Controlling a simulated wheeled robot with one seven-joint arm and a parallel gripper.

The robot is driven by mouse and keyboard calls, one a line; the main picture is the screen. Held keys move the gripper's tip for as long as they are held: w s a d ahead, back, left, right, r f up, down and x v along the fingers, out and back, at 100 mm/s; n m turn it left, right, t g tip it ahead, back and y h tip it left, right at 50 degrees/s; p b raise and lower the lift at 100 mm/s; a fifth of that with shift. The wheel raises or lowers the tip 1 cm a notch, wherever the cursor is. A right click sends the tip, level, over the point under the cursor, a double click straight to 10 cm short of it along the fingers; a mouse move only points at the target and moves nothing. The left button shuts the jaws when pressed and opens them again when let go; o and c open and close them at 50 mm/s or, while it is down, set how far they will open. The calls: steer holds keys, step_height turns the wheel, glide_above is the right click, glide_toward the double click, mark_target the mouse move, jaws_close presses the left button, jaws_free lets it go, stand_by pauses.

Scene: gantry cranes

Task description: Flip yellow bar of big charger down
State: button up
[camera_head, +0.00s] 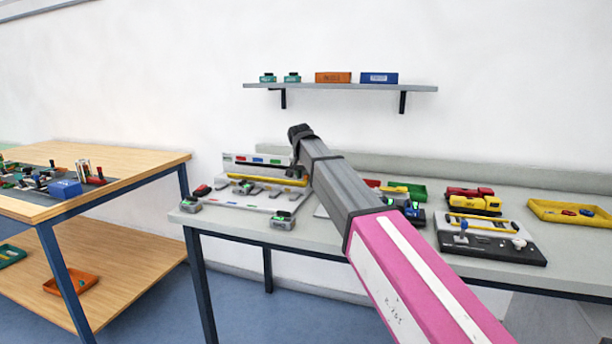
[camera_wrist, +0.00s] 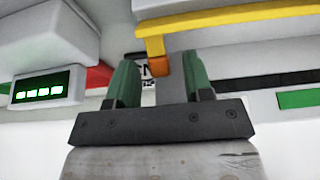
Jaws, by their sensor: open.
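The big charger (camera_head: 238,192) is a light grey unit with a back panel on the left part of the grey table. Its yellow bar (camera_head: 268,180) runs lengthwise in front of the panel. In the wrist view the yellow bar (camera_wrist: 235,15) crosses the upper right, and its bent end comes down to an orange tip (camera_wrist: 162,66). My gripper (camera_wrist: 160,72) is open, with its green fingers on either side of the picture area around that tip. Whether a finger touches it I cannot tell. In the head view my arm hides the gripper and the bar's right end.
A battery with a lit green display (camera_wrist: 40,90) is close at left in the wrist view. Loose batteries (camera_head: 283,220) lie along the table's front edge. A smaller charger (camera_head: 490,240), a yellow truck (camera_head: 473,203) and a yellow tray (camera_head: 570,215) are at right. A shelf (camera_head: 340,87) hangs above.

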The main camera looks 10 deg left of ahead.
jaws_close()
steer(key=shift+s, duration=0.15)
steer(key=t, duration=0.1)
steer(key=s+t, duration=0.1)
steer(key=t, duration=0.1)
steer(key=shift+s+r, duration=0.2)
steer(key=shift+r, duration=0.05)
steer(key=shift+s+a+r+t, duration=0.1)
steer(key=shift+s+t, duration=0.25)
steer(key=shift+t, duration=0.8)
steer(key=shift+s+r+t, duration=0.1)
steer(key=shift+s+t, duration=0.25)
steer(key=shift+t, duration=0.8)
